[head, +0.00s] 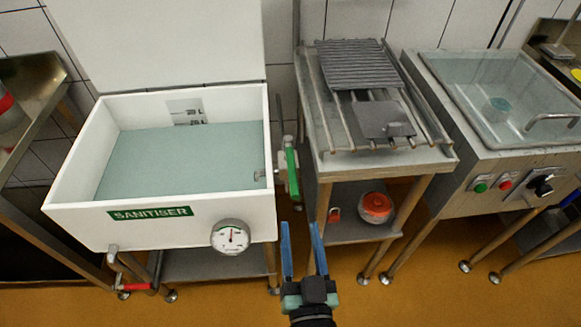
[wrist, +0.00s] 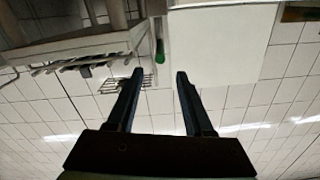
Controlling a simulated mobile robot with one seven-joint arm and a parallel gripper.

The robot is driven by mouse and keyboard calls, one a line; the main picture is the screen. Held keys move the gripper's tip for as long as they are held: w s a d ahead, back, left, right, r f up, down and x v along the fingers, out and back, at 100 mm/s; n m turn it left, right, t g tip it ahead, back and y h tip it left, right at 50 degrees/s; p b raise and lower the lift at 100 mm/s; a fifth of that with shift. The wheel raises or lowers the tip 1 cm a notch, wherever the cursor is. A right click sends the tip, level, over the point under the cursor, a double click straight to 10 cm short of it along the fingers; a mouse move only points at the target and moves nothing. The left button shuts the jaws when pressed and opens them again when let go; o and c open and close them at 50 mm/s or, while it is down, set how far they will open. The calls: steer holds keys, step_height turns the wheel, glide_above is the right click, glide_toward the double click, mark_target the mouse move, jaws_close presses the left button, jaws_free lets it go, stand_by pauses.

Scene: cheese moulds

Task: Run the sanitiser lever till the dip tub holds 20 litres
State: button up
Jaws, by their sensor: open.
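The white dip tub (head: 75,213) stands at the left in the head view, with a green "SANITISER" label (head: 150,213) and pale blue-green liquid (head: 180,160) inside. A round white dial (head: 231,237) is on its front; its reading is too small to tell. A green lever (head: 292,172) stands roughly upright on the tub's right side; a green handle also shows in the wrist view (wrist: 160,50). A red-handled valve (head: 136,287) sits low at the front left. My gripper (head: 302,228) is open and empty, in front of and below the green lever, apart from it.
A rack table (head: 440,158) with a grey grid (head: 358,64) and a dark plate (head: 383,119) stands right of the tub. An orange-topped container (head: 376,206) is on its lower shelf. Further right is a steel basin unit (head: 450,190) with buttons. The orange floor (head: 420,290) in front is clear.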

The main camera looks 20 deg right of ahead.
mark_target(293, 176)
steer(key=b+x, duration=0.1)
steer(key=x, duration=1.1)
steer(key=shift+w+d+f, duration=0.1)
steer(key=shift+w+d, duration=0.05)
steer(key=shift+w, duration=0.25)
jaws_close()
stand_by(0.9)
